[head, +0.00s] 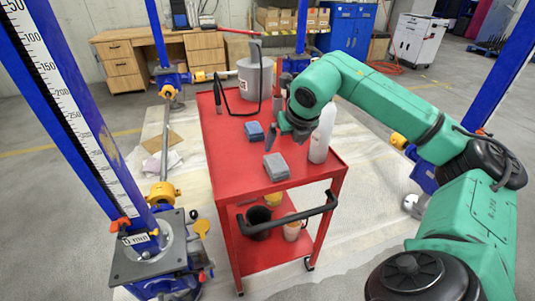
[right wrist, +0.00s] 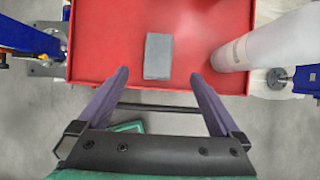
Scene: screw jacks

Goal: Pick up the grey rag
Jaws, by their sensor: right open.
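The grey rag (head: 276,167) is a folded block lying flat on the red cart's top (head: 225,175), near its front edge. In the right wrist view the grey rag (right wrist: 158,56) lies just beyond the fingertips, roughly centred between them. My right gripper (head: 270,137) is above the cart, behind the rag in the head view and left of the white bottle. In the wrist view my right gripper (right wrist: 159,76) has its two purple fingers wide apart with nothing between them. My left gripper is not in view.
A white bottle (head: 322,135) stands right of the rag. A blue folded rag (head: 254,131) lies behind it. A grey bucket (head: 255,80) stands at the cart's back. The cart's black handle (head: 290,215) projects at the front. Blue jack columns (head: 70,110) flank the cart.

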